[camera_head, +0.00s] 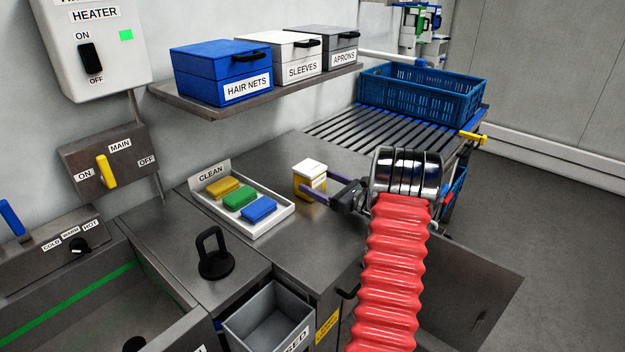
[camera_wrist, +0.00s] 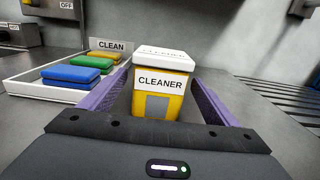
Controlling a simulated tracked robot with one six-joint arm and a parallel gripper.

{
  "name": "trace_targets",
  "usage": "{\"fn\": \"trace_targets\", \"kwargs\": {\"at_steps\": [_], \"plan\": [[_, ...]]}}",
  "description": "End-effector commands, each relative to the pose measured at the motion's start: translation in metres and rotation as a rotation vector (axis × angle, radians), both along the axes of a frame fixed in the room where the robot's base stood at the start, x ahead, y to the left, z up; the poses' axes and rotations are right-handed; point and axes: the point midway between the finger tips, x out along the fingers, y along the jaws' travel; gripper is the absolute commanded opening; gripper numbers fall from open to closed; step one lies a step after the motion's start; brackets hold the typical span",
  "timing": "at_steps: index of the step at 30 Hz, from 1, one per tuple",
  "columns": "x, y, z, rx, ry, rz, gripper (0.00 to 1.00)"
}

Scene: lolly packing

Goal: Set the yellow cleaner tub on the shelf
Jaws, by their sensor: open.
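The yellow cleaner tub (camera_head: 311,183) has a white lid and stands upright on the steel counter. In the wrist view the tub (camera_wrist: 160,88) is between my two purple fingers, its CLEANER label facing me. My gripper (camera_head: 318,185) is open around the tub, coming in from the right. A gap shows between the tub and the fingers in the wrist view. The steel shelf (camera_head: 215,112) is on the wall above the counter. It bears a blue HAIR NETS box (camera_head: 222,75), a white SLEEVES box (camera_head: 285,58) and a grey APRONS box (camera_head: 330,46).
A white CLEAN tray (camera_head: 262,225) with yellow, green and blue sponges is left of the tub. A black handle (camera_head: 213,255) stands on the counter in front. A roller conveyor (camera_head: 370,128) with a blue crate (camera_head: 420,92) is behind.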

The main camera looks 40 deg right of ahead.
Motion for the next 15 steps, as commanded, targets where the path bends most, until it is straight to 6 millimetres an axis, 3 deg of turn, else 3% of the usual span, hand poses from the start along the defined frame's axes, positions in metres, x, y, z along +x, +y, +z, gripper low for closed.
{"fn": "trace_targets", "kwargs": {"at_steps": [9, 15], "plan": [[-0.056, -0.006, 0.000, 0.001, 0.000, -0.003, 0.83], [-0.076, -0.007, -0.001, 0.001, 0.001, -0.001, 0.83]]}}
